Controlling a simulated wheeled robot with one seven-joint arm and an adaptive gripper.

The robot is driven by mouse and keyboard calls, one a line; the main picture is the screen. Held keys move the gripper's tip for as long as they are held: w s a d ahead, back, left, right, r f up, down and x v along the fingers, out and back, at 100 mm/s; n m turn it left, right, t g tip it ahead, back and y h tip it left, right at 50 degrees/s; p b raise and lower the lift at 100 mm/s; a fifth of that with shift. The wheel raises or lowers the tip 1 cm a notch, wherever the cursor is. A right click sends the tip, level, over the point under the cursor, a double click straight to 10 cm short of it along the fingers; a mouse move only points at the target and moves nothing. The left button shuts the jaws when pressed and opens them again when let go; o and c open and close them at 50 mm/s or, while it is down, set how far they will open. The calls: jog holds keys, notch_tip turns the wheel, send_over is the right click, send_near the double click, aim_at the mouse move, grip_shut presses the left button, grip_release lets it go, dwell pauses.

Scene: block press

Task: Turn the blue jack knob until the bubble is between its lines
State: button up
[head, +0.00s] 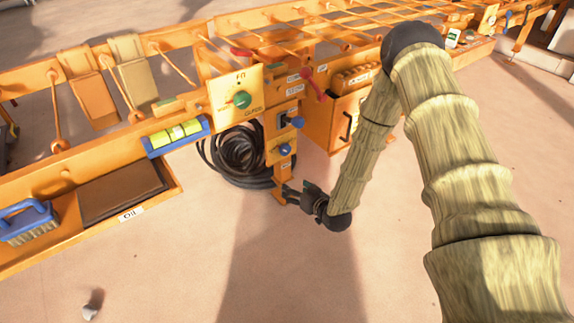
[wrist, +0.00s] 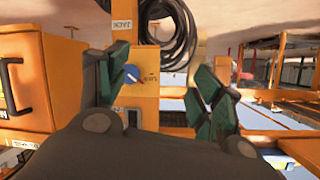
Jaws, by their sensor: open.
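A round blue knob (head: 285,149) with a pale pointer sits on the orange post, low down. A second blue knob (head: 297,122) sits just above it; I cannot read which label says jack. In the wrist view a blue knob (wrist: 132,73) shows between my fingers, nearer the left one. My gripper (head: 288,191) is just below the lower knob in the head view. Its green-padded fingers are apart and empty in the wrist view (wrist: 163,65). The spirit level (head: 178,135) has a blue frame and yellow-green vial; the bubble's place against its lines is too small to tell.
A yellow dial plate (head: 236,96) with a green knob is above left of the post. A black hose coil (head: 240,155) hangs behind it. An orange box (head: 347,122) with a handle is close on the right. A blue brush (head: 28,222) lies far left.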

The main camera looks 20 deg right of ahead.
aim_at(287, 152)
jog(key=w+d+t+b, duration=0.1)
jog(key=w+b, duration=0.3)
jog(key=w, duration=0.2)
jog(key=w+t+b, duration=0.2)
jog(key=w+b, duration=0.2)
jog(key=w, duration=0.2)
jog(key=w+d+t+b, duration=0.1)
jog(key=w+b, duration=0.3)
jog(key=w, duration=0.2)
jog(key=shift+w+d+y, duration=0.15)
jog(key=shift+d+y, duration=0.15)
jog(key=shift+d, duration=0.05)
jog(key=shift+b+x, duration=0.4)
jog(key=shift+x, duration=0.4)
jog(key=shift+r, duration=0.2)
jog(key=c, duration=1)
jog(key=shift+r+n, duration=0.1)
jog(key=shift+n, duration=0.2)
